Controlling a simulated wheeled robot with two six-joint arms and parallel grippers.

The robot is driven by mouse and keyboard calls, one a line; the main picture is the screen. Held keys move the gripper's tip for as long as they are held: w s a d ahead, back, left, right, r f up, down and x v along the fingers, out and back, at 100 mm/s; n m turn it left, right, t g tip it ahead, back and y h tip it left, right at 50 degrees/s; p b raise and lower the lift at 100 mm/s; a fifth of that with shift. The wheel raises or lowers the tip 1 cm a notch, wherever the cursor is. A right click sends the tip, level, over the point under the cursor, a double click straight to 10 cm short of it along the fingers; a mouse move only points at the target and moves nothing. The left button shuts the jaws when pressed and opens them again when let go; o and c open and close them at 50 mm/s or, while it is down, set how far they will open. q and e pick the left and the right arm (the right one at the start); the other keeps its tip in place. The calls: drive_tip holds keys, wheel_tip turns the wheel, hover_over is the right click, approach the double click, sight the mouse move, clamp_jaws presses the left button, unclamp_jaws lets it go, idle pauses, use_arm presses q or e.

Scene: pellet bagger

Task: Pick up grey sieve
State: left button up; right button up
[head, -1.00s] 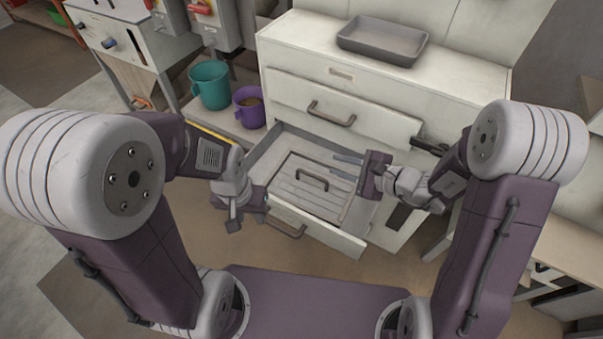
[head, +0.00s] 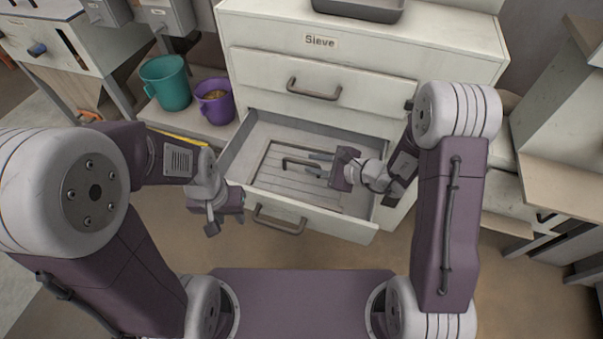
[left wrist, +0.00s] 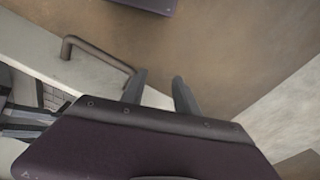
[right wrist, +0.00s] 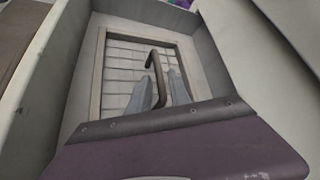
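The grey sieve (head: 268,173), a flat framed panel with slats and a dark bar handle, lies in the open drawer. My left gripper (head: 213,216) is outside the drawer's front left corner. In the left wrist view its fingers (left wrist: 159,88) are apart and empty.
The open drawer (head: 330,228) has side walls around the sieve. The cabinet (head: 400,50) bears a "Sieve" label (head: 320,41) and a dark grey tray (head: 358,9) on top. A teal bucket (head: 166,84) and a purple bucket (head: 214,103) stand left. Floor in front is clear.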

sight(305, 163)
drive_tip(key=b+x, duration=0.1)
drive_tip(key=x, duration=0.5)
drive_tip(key=shift+s+d+f+b, duration=0.1)
drive_tip(key=shift+s+f+b, duration=0.05)
drive_tip(key=shift+b, duration=0.15)
clamp_jaws()
idle(1.0)
